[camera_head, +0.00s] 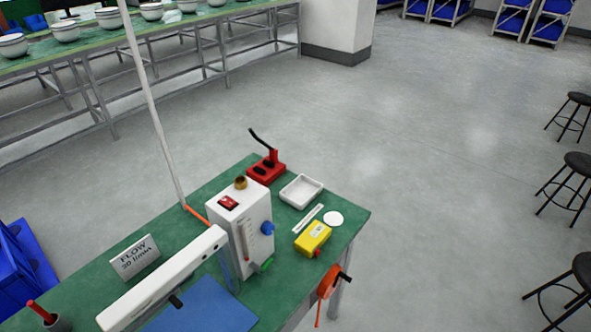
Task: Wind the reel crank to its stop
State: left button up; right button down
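An orange reel (328,282) is mounted at the right front edge of the green table. Its small black crank (345,277) sticks out to the right of the reel. An orange strip hangs below the reel. I cannot tell from this view how far the crank is turned. Neither of my grippers shows in the head view, and nothing is touching the crank.
The green table (195,275) holds a white flow meter box (240,225), a yellow box (313,238), a white tray (301,190), a red lever device (266,168) and a FLOW sign (135,258). The floor right of the table is clear up to several stools.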

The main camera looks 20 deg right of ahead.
aim_at(329, 283)
jog(key=l+z, duration=0.2)
jog(key=z, duration=0.55)
